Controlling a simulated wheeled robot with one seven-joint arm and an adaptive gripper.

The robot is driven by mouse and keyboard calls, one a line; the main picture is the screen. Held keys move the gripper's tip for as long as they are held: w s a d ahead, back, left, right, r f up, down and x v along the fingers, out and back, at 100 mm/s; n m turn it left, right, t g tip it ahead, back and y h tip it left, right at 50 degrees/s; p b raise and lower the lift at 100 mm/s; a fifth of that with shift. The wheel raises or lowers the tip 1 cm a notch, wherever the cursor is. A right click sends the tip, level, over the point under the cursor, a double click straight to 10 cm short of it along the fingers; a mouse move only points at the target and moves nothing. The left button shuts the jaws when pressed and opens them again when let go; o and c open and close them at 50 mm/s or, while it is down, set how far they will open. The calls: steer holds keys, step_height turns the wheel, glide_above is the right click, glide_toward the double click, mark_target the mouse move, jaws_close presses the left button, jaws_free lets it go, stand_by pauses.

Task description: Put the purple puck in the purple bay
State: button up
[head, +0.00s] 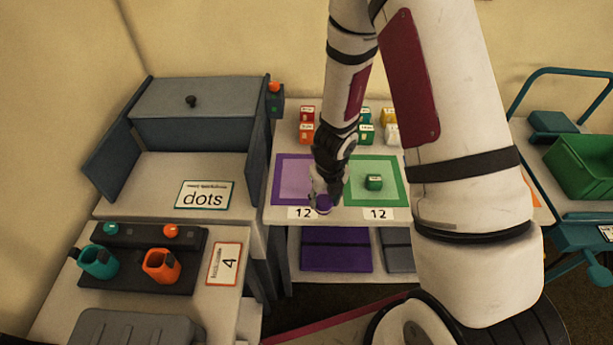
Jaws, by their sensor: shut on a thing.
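The purple puck (323,204) is small and sits between the fingertips of my gripper (325,193), which is shut on it. The puck is near the front edge of the table, by the lower right corner of the purple-bordered bay (293,181). The purple bay is a flat square with a "12" label in front of it. My gripper covers the bay's right side. I cannot tell whether the puck touches the surface.
Several small labelled blocks stand behind the bays. A green crate (585,165) is on a blue cart at right.

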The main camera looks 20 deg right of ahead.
steer(key=w, duration=0.5)
steer(key=w+f, duration=0.1)
steer(key=w, duration=0.9)
steer(key=shift+a+f, duration=0.2)
steer(key=shift+a, duration=0.15)
steer(key=shift+w+f+p, duration=0.2)
steer(key=shift+w+f, duration=0.05)
steer(key=shift+f, duration=0.65)
steer(key=shift+w+f+p, duration=0.15)
steer(key=shift+w+f, duration=0.05)
steer(key=shift+f, duration=0.7)
steer(key=shift+f, duration=0.1)
steer(key=o, duration=1.2)
